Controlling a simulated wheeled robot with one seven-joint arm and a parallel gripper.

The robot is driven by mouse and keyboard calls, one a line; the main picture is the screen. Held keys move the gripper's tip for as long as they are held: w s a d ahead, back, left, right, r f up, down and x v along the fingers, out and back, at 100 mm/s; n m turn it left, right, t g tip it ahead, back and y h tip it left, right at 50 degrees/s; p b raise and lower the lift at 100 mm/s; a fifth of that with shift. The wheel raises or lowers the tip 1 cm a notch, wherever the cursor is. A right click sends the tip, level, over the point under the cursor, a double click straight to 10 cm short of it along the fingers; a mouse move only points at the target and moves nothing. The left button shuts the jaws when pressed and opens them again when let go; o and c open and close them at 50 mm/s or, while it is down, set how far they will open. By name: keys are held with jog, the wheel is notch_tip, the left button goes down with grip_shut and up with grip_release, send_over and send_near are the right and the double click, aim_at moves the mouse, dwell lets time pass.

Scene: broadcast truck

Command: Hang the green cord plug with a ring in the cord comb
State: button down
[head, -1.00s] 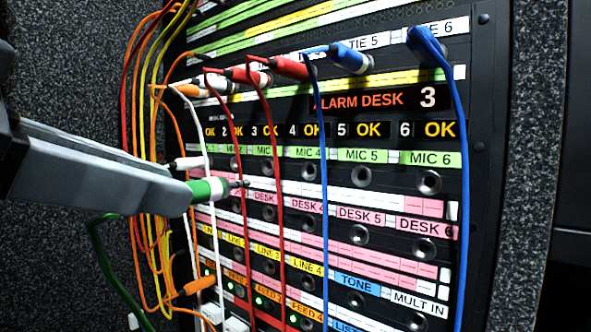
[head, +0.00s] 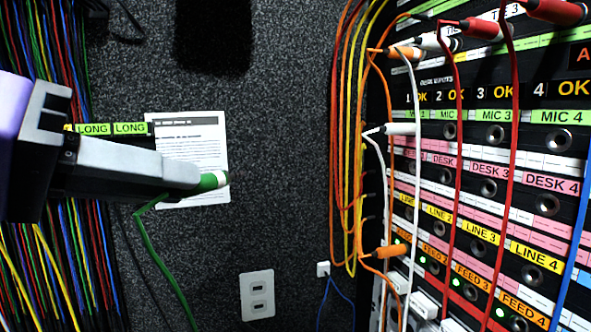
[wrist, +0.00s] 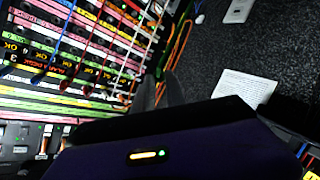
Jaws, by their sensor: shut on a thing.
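My gripper (head: 188,175) is shut on the green cord plug (head: 208,182), which has a pale ring near its tip. The plug points right, held clear in front of the dark speckled wall, and its green cord (head: 160,250) hangs down below. Bundles of hanging cords (head: 95,260) are at the left, with a label strip reading LONG (head: 130,128); this looks like the cord comb, partly hidden behind my arm. In the wrist view my gripper's fingers (wrist: 165,90) show, but the plug cannot be made out.
The patch bay (head: 480,170) with plugged red, white and orange cords stands at the right. A printed sheet (head: 200,140) is on the wall behind the plug. A wall plate (head: 257,294) is lower down. The space between the sheet and the patch bay is free.

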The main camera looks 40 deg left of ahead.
jog(key=s+a+r+n+t+y, duration=0.1)
jog(key=s+a+n+y, duration=0.2)
jog(key=a+n+y, duration=0.2)
jog(key=s+a+r+n+t+y, duration=0.1)
jog(key=s+a+n+y, duration=0.3)
jog(key=a+n, duration=0.8)
jog(key=n+y, duration=0.2)
jog(key=n, duration=0.1)
jog(key=shift+s+a+y+b, duration=0.15)
jog(key=shift+s+y+b, duration=0.05)
jog(key=shift+y+b, duration=0.15)
jog(key=shift+r+p, duration=0.2)
jog(key=shift+p, duration=0.3)
jog(key=w+a+f+p, duration=0.2)
jog(key=w+a+f, duration=0.1)
jog(key=a, duration=0.3)
jog(key=shift+w+p, duration=0.35)
jog(key=shift+w, duration=0.5)
jog(key=shift+f, duration=0.1)
jog(key=shift+f+p, duration=0.15)
jog(key=shift+p, duration=0.5)
